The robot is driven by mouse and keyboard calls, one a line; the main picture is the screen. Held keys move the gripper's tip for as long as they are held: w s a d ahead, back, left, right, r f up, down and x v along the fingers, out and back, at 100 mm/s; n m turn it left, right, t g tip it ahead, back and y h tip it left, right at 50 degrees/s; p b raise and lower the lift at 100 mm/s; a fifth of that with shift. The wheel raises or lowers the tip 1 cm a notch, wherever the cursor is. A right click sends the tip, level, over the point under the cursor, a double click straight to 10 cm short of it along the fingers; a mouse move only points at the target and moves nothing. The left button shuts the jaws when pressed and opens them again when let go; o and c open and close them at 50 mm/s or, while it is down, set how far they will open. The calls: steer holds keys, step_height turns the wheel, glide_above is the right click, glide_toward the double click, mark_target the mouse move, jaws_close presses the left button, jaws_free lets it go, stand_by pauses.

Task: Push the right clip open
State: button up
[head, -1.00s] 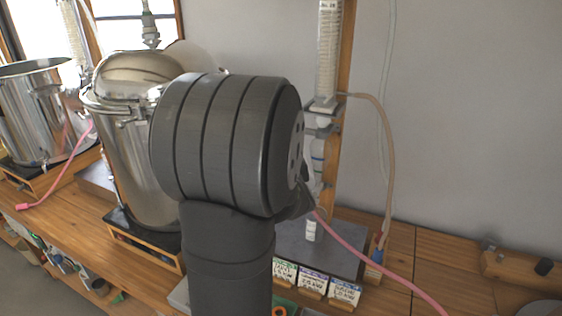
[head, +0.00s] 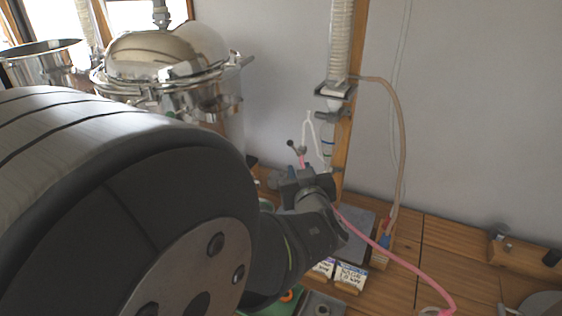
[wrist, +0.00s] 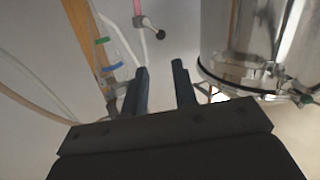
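The steel distiller pot with its domed lid (head: 165,52) stands at the left in the head view. A clip (head: 244,62) juts from the right side of its rim; whether it is open or shut is too small to tell. In the wrist view the pot (wrist: 250,35) appears upside down at the right, with clip hardware (wrist: 302,98) at its rim. My gripper (wrist: 160,67) shows two dark fingers with a gap between them and nothing held. In the head view my gripper (head: 300,178) is right of the pot and lower than the rim, apart from the clip.
A glass column (head: 341,45) on a wooden post stands at the right, with a pale hose (head: 399,130). A tap with a black knob (head: 291,145) and pink tubing is close to my gripper. Small labelled packets (head: 350,275) sit on the bench.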

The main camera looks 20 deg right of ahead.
mark_target(291, 145)
steer(key=shift+v, duration=0.9)
steer(key=shift+w, duration=0.15)
steer(key=x, duration=1.7)
steer(key=shift+w+r, duration=0.1)
